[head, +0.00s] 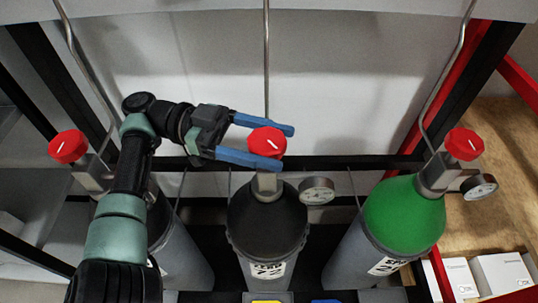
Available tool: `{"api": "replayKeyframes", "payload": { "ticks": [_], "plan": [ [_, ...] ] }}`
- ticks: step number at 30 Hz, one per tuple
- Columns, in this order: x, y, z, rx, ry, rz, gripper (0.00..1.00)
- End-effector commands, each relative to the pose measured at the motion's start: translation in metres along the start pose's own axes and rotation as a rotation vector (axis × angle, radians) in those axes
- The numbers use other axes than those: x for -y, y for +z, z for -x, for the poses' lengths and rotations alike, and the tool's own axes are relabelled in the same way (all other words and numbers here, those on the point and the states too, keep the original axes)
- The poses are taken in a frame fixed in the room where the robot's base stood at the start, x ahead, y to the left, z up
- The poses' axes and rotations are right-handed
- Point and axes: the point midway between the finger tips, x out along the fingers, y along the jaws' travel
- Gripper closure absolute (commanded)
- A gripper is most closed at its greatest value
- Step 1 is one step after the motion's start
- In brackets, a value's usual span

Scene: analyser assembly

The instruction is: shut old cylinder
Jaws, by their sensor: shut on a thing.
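Three gas cylinders stand in a row. The middle cylinder (266,222) has a black shoulder, a label, a gauge (317,191) and a red valve knob (266,141) with a white mark. My gripper (284,147) reaches in from the left, its two blue fingers on either side of this knob and shut on it. The left cylinder (185,262) is mostly hidden behind my arm; its red knob (68,146) shows at the far left. The right cylinder (404,216) has a green shoulder, a red knob (465,144) and a gauge (478,188). No label marks which cylinder is old.
Thin metal pipes (267,60) run up from the valves. A dark frame bar (345,161) crosses behind the cylinders, with a pale wall panel (340,90) behind. A red frame (459,70) and a wooden shelf (505,150) with white boxes (500,272) are at right.

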Motion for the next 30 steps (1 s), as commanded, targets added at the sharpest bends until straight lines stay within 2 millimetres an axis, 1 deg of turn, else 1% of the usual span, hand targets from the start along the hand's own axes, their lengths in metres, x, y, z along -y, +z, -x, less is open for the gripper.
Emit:
{"api": "replayKeyframes", "payload": {
  "ticks": [1,7,18,30],
  "plan": [
    [0.0037,0.0049,0.0004,0.002,0.003,-0.012,0.84],
    [0.0038,0.0061,0.0018,0.002,0.046,-0.014,0.84],
    [0.0018,0.0029,0.0019,-0.002,0.102,-0.004,0.84],
    [0.0001,-0.0008,0.0011,-0.007,0.122,0.006,0.84]
  ]
}}
